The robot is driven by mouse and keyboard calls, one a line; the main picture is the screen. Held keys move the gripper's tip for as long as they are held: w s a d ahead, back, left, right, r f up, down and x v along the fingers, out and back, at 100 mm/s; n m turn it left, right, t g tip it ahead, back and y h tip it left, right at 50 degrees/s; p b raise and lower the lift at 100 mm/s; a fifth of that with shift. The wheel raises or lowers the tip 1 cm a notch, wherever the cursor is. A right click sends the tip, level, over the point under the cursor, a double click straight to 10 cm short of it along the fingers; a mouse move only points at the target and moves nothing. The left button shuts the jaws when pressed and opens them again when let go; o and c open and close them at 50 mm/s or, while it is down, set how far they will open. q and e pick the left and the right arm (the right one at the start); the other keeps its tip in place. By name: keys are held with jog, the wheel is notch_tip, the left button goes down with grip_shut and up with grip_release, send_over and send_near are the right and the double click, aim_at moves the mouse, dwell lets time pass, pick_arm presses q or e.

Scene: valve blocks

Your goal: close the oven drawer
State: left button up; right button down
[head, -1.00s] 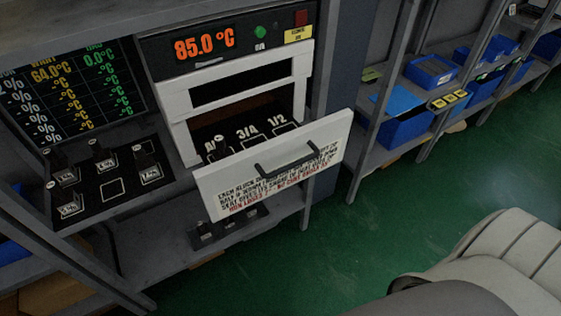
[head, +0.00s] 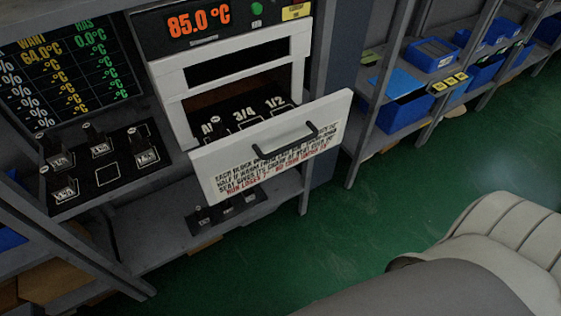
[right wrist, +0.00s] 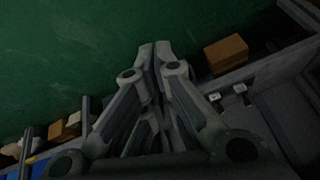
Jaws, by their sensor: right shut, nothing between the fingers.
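The oven drawer (head: 216,180) is pulled out of the white oven frame (head: 178,98) in the head view. Its white front carries printed text and a dark bar handle (head: 285,145). Inside the open drawer, the dark marked tray (head: 240,116) shows labels such as 3/4 and 1/2. My right gripper (right wrist: 154,48) is shut and empty in the right wrist view, above the green floor and near a grey shelf edge. The drawer does not clearly show in that view. My left gripper is in neither view.
A dark panel with several valve blocks (head: 107,175) lies left of the oven, below a temperature screen (head: 62,70). Shelves with blue bins (head: 404,111) stand to the right. The green floor (head: 400,190) before the drawer is clear. A brown box (right wrist: 226,53) sits near the shelf.

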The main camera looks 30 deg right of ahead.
jog(key=w+r+m+t+b, duration=0.2)
jog(key=w+r+m+t, duration=0.25)
jog(key=w+r, duration=0.55)
jog(key=w+d+r+m+t+b, duration=0.1)
jog(key=w+r+m+t, duration=0.2)
jog(key=r, duration=0.8)
jog(key=w+d+r+m+t+b, duration=0.1)
jog(key=w+r+m+t, duration=0.2)
jog(key=r, duration=0.9)
jog(key=w+d+r+m+t+b, duration=0.15)
jog(key=r+m, duration=0.35)
jog(key=r, duration=0.6)
jog(key=shift+n+t, duration=0.25)
jog(key=shift+t, duration=0.15)
jog(key=w+p, duration=0.1)
jog(key=w, duration=0.3)
jog(key=w+a+p, duration=0.1)
jog(key=w, duration=0.3)
jog(key=w+p, duration=0.2)
jog(key=w, duration=0.2)
jog(key=shift+w+a, duration=0.15)
jog(key=shift+w, duration=0.1)
